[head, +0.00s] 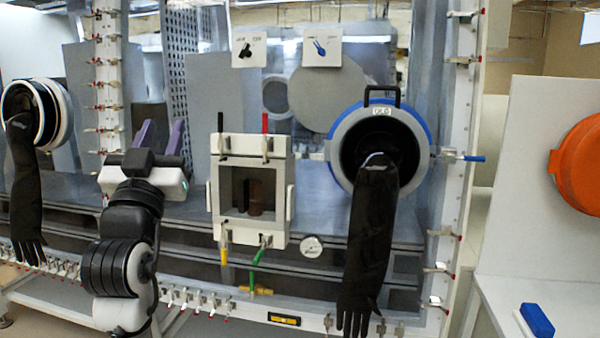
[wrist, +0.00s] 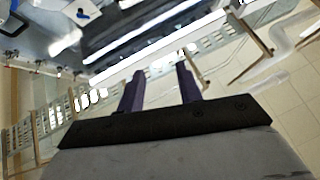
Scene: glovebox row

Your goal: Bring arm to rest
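My gripper (head: 158,136) is raised in front of the glovebox, between the left glove port and the small box with a window. Its two purple fingers stand apart with nothing between them. The fingers also show apart in the wrist view (wrist: 160,88), with only blurred background beyond them. My black and white arm reaches up from the bottom of the head view, folded below the gripper. No part of the arm visibly touches the glovebox.
A small white windowed box (head: 283,190) with coloured handles is right of my gripper. Black gloves hang from the left port (head: 22,185) and the blue-rimmed port (head: 372,240). At right, an orange round cover (head: 580,165) is on a white panel, above a blue block (head: 537,320).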

